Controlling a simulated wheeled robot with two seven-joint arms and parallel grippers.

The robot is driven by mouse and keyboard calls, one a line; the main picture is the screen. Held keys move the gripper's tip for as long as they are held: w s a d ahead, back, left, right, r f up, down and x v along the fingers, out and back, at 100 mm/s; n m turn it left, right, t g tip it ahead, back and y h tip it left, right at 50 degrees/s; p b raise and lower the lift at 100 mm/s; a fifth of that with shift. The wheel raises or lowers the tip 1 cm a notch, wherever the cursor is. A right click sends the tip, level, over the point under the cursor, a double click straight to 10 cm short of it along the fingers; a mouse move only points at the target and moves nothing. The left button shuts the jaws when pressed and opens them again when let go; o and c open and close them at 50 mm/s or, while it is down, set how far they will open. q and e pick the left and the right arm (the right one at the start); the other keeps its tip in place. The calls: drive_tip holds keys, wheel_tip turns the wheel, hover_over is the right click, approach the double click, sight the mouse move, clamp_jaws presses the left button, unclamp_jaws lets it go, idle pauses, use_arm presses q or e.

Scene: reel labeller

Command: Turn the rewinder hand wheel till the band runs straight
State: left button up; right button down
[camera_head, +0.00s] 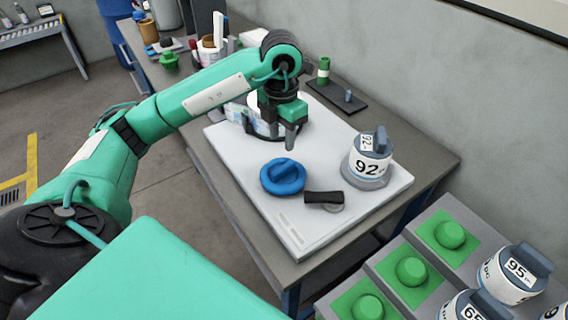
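The blue hand wheel (283,177), a round knob with a raised bar across it, sits on the white labeller plate (290,232). My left gripper (284,134) points down above the plate, behind the wheel and apart from it. Its fingers overlap in this view, so I cannot tell whether it is open. A clear and white reel-like part (238,112) stands behind the gripper, partly hidden by it. The run of the band cannot be made out. My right gripper is not in view.
A grey-and-white canister marked 92 (369,168) stands right of the wheel. A black lever (323,197) lies close in front of it. Green knobs (411,271) and more numbered canisters (513,275) fill a rack at lower right. Bottles and cups (208,50) stand at the back.

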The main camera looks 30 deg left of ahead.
sight(282, 167)
use_arm(q)
wheel_tip(282, 167, down, 9)
drive_tip(key=shift+r+p, duration=0.1)
drive_tip(key=shift+p, duration=0.5)
drive_tip(key=shift+f, duration=0.65)
drive_tip(key=shift+c, duration=1.1)
clamp_jaws()
drive_tip(key=m+b, duration=0.2)
drive_tip(key=b, duration=0.1)
drive_tip(key=shift+f, duration=0.15)
drive_tip(key=shift+r+m, duration=0.2)
drive_tip(key=shift+m, duration=0.3)
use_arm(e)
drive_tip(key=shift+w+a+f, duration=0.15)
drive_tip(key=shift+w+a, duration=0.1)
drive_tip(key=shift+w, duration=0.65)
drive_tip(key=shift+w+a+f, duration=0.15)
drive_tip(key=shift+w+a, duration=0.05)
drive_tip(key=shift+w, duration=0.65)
